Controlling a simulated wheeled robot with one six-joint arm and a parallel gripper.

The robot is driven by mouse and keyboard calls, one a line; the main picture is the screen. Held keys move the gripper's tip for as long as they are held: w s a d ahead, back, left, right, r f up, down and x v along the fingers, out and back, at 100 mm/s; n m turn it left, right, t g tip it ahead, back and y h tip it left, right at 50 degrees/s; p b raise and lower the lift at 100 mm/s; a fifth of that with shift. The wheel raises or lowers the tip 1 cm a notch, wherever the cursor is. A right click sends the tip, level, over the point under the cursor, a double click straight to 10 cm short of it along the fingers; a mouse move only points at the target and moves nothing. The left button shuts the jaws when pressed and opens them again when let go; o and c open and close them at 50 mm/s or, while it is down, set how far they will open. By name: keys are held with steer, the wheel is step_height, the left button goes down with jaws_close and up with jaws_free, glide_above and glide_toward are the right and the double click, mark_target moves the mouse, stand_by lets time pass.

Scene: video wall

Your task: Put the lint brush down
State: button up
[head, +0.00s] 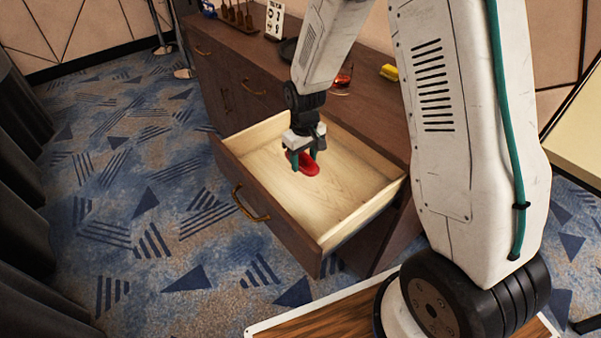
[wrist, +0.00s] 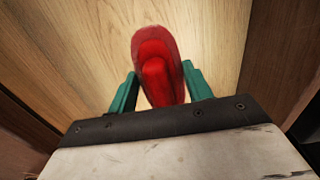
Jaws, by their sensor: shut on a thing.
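The red lint brush (head: 306,164) is between the fingers of my gripper (head: 304,155), over the open drawer (head: 340,208). In the wrist view the lint brush (wrist: 155,55) sits between the two green fingers of my gripper (wrist: 160,88), with the drawer's pale wood floor (wrist: 90,35) behind it. My gripper is shut on the brush. I cannot tell whether the brush touches the drawer floor. The drawer holds nothing else that I can see.
The drawer belongs to a dark wood dresser (head: 372,118). The drawer's side walls stand around my gripper. Patterned carpet (head: 150,200) lies clear at the left.

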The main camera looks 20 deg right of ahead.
mark_target(304, 154)
steer(key=shift+f, duration=3.6)
steer(key=shift+f, duration=0.15)
steer(key=o, duration=1)
step_height(304, 154, up, 12)
steer(key=shift+r, duration=0.25)
steer(key=s+r, duration=0.5)
steer(key=r, duration=0.5)
steer(key=s+d+r+m, duration=0.1)
steer(key=s+r, duration=0.3)
steer(key=s, duration=0.4)
steer(key=s+d+r+m, duration=0.1)
steer(key=s+r, duration=0.4)
steer(key=s, duration=0.3)
steer(key=s+d+r+m+t, duration=0.1)
steer(key=s+r, duration=0.3)
steer(key=s, duration=0.4)
steer(key=shift+s+r+m, duration=0.3)
steer(key=shift+r, duration=0.1)
